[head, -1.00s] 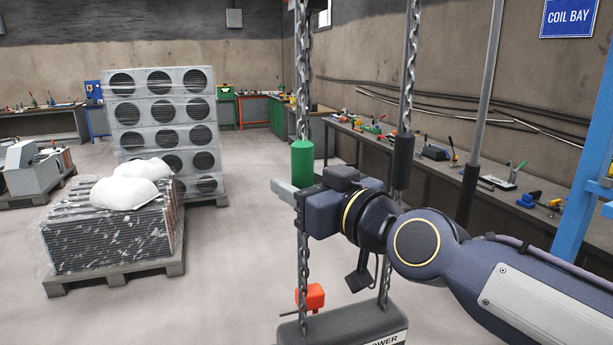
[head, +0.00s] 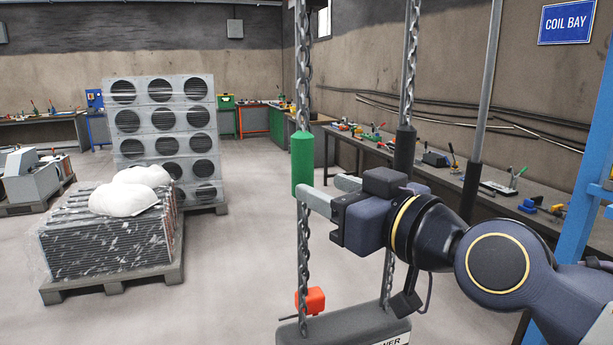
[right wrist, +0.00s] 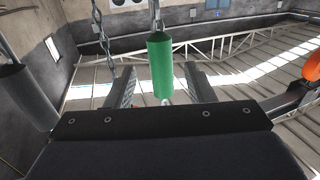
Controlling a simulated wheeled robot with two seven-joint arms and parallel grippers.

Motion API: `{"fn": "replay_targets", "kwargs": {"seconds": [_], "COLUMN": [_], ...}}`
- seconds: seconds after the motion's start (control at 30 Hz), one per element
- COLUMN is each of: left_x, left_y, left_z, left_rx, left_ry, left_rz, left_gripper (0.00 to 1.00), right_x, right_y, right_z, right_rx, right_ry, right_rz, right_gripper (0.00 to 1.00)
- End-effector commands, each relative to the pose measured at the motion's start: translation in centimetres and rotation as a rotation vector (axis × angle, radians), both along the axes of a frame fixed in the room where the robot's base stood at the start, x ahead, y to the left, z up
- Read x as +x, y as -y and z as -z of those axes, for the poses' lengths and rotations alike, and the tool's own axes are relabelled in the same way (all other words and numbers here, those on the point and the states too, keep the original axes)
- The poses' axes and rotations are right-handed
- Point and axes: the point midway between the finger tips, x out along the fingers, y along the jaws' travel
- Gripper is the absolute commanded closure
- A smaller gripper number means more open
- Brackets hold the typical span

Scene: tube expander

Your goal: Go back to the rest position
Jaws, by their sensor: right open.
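My right gripper (head: 323,190) is open in the head view, its arm coming in from the right. Its fingers point left toward the chain with the green sleeve (head: 303,163), and the jaws hold nothing. In the right wrist view the green sleeve (right wrist: 160,66) hangs beyond and between the two spread fingers (right wrist: 162,88). From the head view I cannot tell whether a fingertip touches the sleeve. My left gripper is not in view.
A second chain with a black sleeve (head: 404,150) hangs behind my gripper. A grey weighted block (head: 345,326) and a red piece (head: 313,299) are below. A pallet of coils (head: 105,245) stands left.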

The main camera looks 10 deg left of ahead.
Motion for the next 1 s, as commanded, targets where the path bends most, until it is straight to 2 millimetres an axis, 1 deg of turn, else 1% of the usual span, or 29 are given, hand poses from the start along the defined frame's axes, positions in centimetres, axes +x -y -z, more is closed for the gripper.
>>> {"fn": "replay_targets", "kwargs": {"seconds": [0.1, 0.47, 0.57, 0.67, 0.7, 0.77, 0.8, 0.87, 0.9, 0.97, 1.0], "left_x": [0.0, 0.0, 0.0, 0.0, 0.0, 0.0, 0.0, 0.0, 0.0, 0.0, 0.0], "left_y": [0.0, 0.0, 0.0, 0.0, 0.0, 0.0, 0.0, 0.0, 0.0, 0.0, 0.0], "left_z": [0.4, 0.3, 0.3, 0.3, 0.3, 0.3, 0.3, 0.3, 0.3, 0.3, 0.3], "left_rx": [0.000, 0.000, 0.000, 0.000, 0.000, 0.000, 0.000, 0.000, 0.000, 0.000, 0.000], "left_ry": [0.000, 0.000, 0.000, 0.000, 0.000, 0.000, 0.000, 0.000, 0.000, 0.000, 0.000], "left_rz": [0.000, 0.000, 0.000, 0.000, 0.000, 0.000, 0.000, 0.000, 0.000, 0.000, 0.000], "left_gripper": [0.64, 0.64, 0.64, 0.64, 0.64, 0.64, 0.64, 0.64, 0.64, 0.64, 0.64], "right_x": [-0.3, -0.4, -0.2, 0.1, 0.0, -0.4, -0.9, -2.0, -2.9, -4.7, -6.0], "right_y": [0.5, 0.7, 2.1, 5.8, 7.7, 10.9, 13.0, 16.2, 18.1, 20.8, 22.4], "right_z": [0.1, 0.1, 1.3, 4.5, 6.4, 9.5, 11.6, 15.0, 17.2, 20.6, 22.7], "right_rx": [-0.001, -0.002, -0.021, -0.066, -0.087, -0.120, -0.137, -0.159, -0.169, -0.179, -0.182], "right_ry": [0.001, -0.003, -0.034, -0.116, -0.167, -0.253, -0.317, -0.418, -0.488, -0.594, -0.668], "right_rz": [0.001, 0.002, 0.024, 0.080, 0.110, 0.164, 0.202, 0.261, 0.300, 0.362, 0.402], "right_gripper": [0.51, 0.51, 0.51, 0.51, 0.51, 0.51, 0.51, 0.51, 0.51, 0.51, 0.51]}}
